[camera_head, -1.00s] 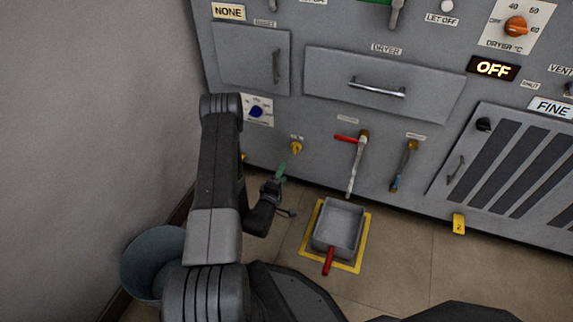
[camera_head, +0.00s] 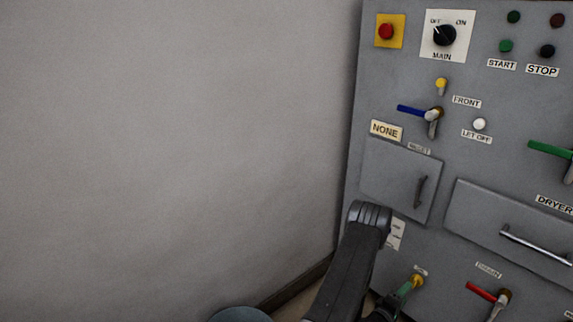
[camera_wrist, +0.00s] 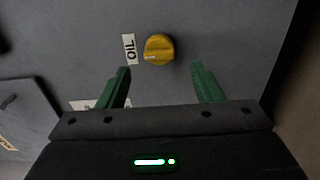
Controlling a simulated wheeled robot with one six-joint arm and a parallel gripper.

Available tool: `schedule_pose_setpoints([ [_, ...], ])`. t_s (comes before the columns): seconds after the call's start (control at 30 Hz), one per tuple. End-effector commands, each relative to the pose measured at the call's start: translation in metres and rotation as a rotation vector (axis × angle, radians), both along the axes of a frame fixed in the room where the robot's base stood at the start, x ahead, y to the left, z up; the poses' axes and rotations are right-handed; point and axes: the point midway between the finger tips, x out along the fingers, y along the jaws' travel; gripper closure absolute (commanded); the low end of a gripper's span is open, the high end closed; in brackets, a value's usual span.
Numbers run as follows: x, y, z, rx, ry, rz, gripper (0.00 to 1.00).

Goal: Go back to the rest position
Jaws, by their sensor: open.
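My gripper (camera_wrist: 160,82) is open, its two green fingers apart with nothing between them in the wrist view. A yellow knob (camera_wrist: 159,48) labelled OIL is on the grey panel just beyond the fingertips, and I see no finger touching it there. In the head view, the yellow knob (camera_head: 417,280) shows at the lower part of the panel, with a green finger of my gripper (camera_head: 404,289) close below it. My arm comes up from the bottom edge, and the rest of the gripper is mostly cut off or hidden.
The grey panel (camera_head: 400,55) fills the right side, with a closed drawer (camera_head: 515,215), a closed hatch (camera_head: 395,180), a red-handled valve (camera_head: 482,292) and a blue-handled valve (camera_head: 412,110). A plain wall (camera_head: 170,130) stands left. A bucket rim (camera_head: 240,314) shows at the bottom.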

Motion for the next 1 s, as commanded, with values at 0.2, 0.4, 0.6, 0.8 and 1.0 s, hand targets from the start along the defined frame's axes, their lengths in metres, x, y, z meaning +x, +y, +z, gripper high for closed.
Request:
schedule_pose_setpoints([
  [0.2, 0.025, -0.032, -0.002, -0.003, -0.003, -0.001, 0.4],
  [0.4, 0.039, -0.048, 0.0, -0.001, -0.002, 0.001, 0.4],
  [0.6, 0.041, -0.051, 0.001, 0.005, -0.008, 0.001, 0.4],
  [0.8, 0.041, -0.05, 0.001, 0.005, -0.008, 0.001, 0.4],
  [1.0, 0.036, -0.044, 0.001, 0.0, 0.003, 0.002, 0.4],
])
